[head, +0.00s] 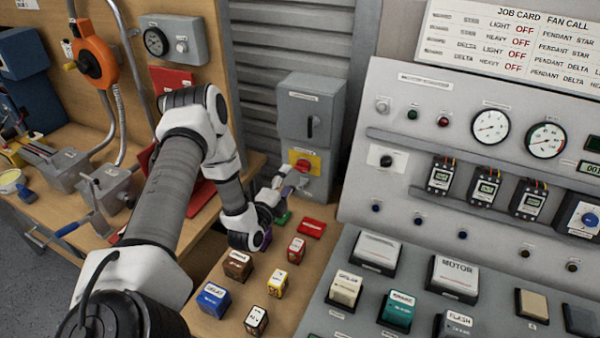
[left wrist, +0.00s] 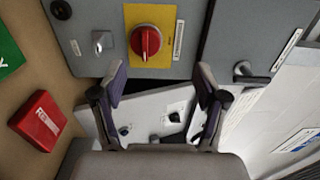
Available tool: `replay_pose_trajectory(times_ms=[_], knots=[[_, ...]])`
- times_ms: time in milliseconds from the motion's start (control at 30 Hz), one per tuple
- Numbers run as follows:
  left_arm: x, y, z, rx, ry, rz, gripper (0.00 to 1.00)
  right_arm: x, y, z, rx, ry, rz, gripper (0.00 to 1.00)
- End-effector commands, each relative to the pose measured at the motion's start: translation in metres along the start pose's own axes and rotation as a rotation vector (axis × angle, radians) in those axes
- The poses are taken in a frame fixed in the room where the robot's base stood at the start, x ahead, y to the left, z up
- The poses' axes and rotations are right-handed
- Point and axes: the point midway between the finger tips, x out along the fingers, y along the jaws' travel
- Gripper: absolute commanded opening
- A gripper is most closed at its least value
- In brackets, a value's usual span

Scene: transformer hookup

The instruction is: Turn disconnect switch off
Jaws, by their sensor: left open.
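The disconnect switch, a red rotary knob on a yellow plate (head: 309,156), is on the lower front of a grey wall box (head: 310,103). My left gripper (head: 287,182) is just in front of the box and partly covers the knob in the head view. Its two fingers are spread and empty in the left wrist view (left wrist: 160,82), apart from the knob. The knob's label is too small to read. My right gripper is not in view.
Several coloured blocks stand on the wooden bench below, including a red one (head: 312,228) and a brown one (head: 238,265). A grey control panel (head: 400,85) with gauges and buttons stands at the right. A bench vise (head: 112,185) is at the left.

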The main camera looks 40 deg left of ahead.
Motion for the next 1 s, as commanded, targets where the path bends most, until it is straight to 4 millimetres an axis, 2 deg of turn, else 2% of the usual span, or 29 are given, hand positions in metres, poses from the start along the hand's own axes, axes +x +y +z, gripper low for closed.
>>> replay_pose_trajectory(times_ms=[33,67,233,600,900,967,1000], knots=[[0.0,0.013,0.0,0.0,0.0,0.0,0.73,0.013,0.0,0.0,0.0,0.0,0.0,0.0],[0.0,0.018,0.0,0.0,0.0,0.0,0.73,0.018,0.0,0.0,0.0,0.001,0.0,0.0],[0.009,0.018,0.0,0.002,0.001,0.0,0.73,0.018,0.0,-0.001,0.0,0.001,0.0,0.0],[0.072,0.017,0.0,0.002,0.002,0.0,0.73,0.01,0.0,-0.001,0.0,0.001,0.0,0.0],[0.078,0.018,0.0,0.0,0.0,0.001,0.73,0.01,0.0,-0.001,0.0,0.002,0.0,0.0],[0.078,0.018,0.0,-0.001,0.0,0.001,0.52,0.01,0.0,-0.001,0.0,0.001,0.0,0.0],[0.078,0.018,0.0,0.0,0.0,0.001,0.38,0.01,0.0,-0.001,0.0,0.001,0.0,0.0]])
